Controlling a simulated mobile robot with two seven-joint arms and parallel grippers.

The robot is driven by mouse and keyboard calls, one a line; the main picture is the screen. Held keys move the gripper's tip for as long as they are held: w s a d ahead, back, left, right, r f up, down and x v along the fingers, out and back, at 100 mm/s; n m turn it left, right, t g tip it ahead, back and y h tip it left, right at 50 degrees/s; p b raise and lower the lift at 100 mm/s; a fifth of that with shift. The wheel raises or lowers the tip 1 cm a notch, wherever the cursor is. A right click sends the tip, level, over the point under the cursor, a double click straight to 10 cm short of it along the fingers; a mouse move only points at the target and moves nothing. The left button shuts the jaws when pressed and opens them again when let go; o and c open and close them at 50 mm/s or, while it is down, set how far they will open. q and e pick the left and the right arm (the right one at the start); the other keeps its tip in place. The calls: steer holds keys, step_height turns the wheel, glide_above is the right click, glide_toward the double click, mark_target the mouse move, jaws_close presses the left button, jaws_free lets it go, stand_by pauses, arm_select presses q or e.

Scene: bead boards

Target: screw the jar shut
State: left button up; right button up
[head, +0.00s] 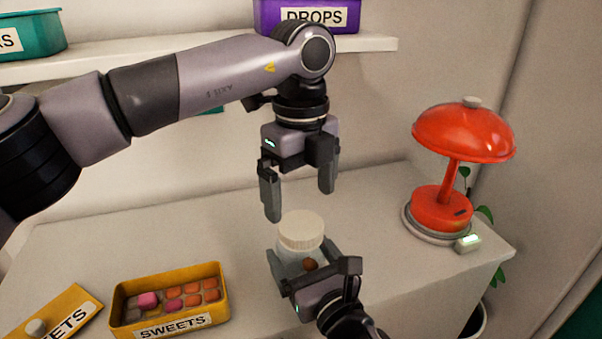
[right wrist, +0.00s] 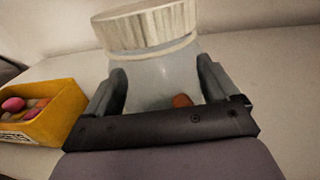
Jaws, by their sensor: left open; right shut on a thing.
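The jar (head: 287,263) is clear, with a brown sweet inside, and stands near the front of the table. A cream ribbed lid (head: 300,230) sits on its mouth; in the right wrist view the lid (right wrist: 150,27) looks slightly tilted, with a pale band of the jar (right wrist: 155,75) below it. My right gripper (head: 308,268) is shut on the jar's body from the front, a finger on each side. My left gripper (head: 298,200) is open and empty, pointing down just above the lid, apart from it. Whether the lid's thread is engaged cannot be seen.
A yellow SWEETS box (head: 125,316) with pink and orange sweets stands front left, its yellow lid (head: 84,303) beside it. A red lamp (head: 463,135) stands at the right end of the table (head: 400,262). A shelf (head: 130,47) with a purple DROPS box (head: 352,14) is behind.

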mark_target(301, 224)
arm_select(q)
steer(key=shift+f, duration=2.7)
steer(key=c, duration=1.1)
